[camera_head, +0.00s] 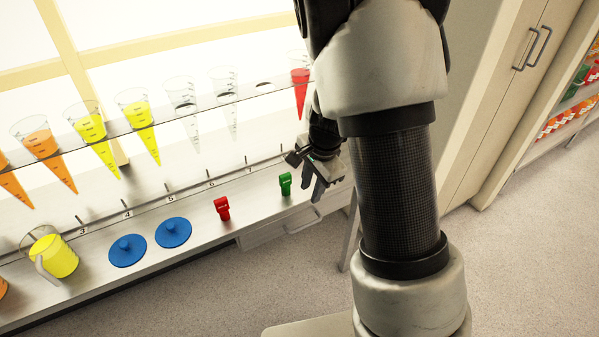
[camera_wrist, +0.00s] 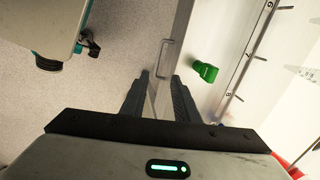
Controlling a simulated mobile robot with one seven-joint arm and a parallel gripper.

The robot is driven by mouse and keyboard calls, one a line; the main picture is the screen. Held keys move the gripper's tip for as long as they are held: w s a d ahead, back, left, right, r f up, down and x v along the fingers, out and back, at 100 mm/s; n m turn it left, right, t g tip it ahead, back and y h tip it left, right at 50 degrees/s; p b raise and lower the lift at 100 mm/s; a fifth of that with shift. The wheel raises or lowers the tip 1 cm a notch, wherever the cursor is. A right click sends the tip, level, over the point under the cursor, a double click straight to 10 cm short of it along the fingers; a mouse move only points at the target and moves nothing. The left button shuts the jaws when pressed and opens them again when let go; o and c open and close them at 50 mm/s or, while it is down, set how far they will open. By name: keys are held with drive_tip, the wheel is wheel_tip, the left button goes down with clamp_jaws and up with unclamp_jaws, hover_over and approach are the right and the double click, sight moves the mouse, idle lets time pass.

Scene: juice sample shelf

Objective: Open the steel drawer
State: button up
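The steel drawer (camera_head: 262,237) sits under the front edge of the steel counter, and its front looks flush, so it appears closed. Its bar handle (camera_head: 304,225) is at the right part of the front in the head view. The handle also shows in the wrist view (camera_wrist: 161,60), beyond my fingertips. My gripper (camera_head: 318,186) is above the counter's right end, close to the green clip and above the handle. In the wrist view my gripper (camera_wrist: 158,88) has its two fingers apart with nothing between them. It is not touching the handle.
A green clip (camera_head: 285,184), a red clip (camera_head: 222,208), blue lids (camera_head: 173,232) and a yellow jug (camera_head: 56,256) stand on the counter (camera_head: 200,240). A clear rack (camera_head: 190,102) holds several cones above it. Carpet in front is clear. A cabinet (camera_head: 500,90) stands at right.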

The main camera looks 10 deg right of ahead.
sight(306, 225)
drive_tip(key=shift+m, duration=0.3)
drive_tip(key=b+x, duration=0.1)
drive_tip(key=x, duration=0.5)
drive_tip(key=d+b+x, duration=0.1)
drive_tip(key=b+x, duration=0.1)
drive_tip(key=x, duration=0.5)
drive_tip(key=d+b+x, duration=0.1)
drive_tip(key=b+x, duration=0.1)
drive_tip(key=x, duration=0.4)
drive_tip(key=shift+w+a+f, duration=0.1)
drive_tip(key=shift+w+f, duration=0.15)
drive_tip(key=shift+f, duration=0.15)
drive_tip(key=shift+c, duration=0.3)
clamp_jaws()
